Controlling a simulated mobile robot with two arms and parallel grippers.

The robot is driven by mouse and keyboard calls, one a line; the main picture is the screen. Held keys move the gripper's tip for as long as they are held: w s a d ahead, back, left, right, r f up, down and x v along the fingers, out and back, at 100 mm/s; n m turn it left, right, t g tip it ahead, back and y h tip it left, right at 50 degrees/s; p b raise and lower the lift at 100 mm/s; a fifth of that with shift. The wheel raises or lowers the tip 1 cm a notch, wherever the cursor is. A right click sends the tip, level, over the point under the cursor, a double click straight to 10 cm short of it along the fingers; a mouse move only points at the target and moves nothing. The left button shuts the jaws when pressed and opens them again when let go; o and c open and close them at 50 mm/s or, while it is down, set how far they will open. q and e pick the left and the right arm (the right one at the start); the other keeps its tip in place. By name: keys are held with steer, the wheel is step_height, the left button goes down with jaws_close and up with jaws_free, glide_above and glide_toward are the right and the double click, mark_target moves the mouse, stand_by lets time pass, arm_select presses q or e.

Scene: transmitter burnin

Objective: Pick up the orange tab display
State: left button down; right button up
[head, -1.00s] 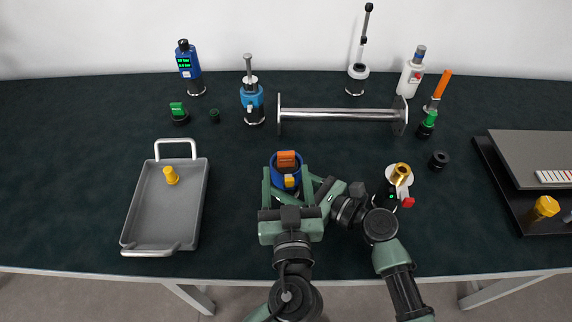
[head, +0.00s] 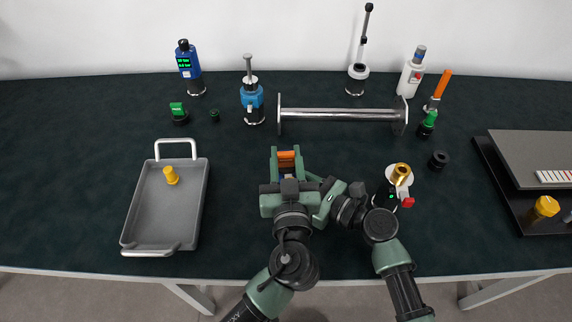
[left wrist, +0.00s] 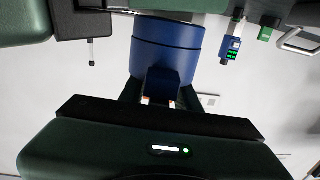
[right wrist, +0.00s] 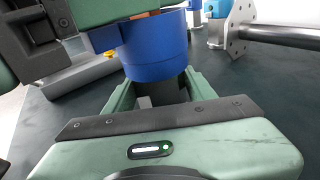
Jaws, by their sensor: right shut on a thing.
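The orange tab display has a round blue body with an orange tab (head: 286,159) on top. In the head view my left gripper (head: 286,163) covers most of it, with a finger on each side. In the left wrist view its blue body (left wrist: 166,48) is in front of the palm; the fingers look apart, and contact is unclear. My right gripper (right wrist: 163,92) is shut on the blue body (right wrist: 155,45), which fills the space beyond its fingers in the right wrist view. In the head view the right fingertips are hidden behind the left gripper.
A grey tray (head: 155,225) with a yellow piece (head: 171,175) lies left. A metal bar with end plates (head: 340,114) lies behind. A white and gold fitting (head: 400,174) stands close to my right arm. The table between tray and grippers is clear.

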mark_target(286, 154)
arm_select(q)
step_height(286, 154, up, 10)
steer(key=shift+r, duration=0.1)
arm_select(e)
steer(key=o, duration=1.5)
steer(key=v, duration=1.2)
arm_select(q)
steer(key=shift+s, duration=0.1)
arm_select(e)
steer(key=shift+s, duration=0.1)
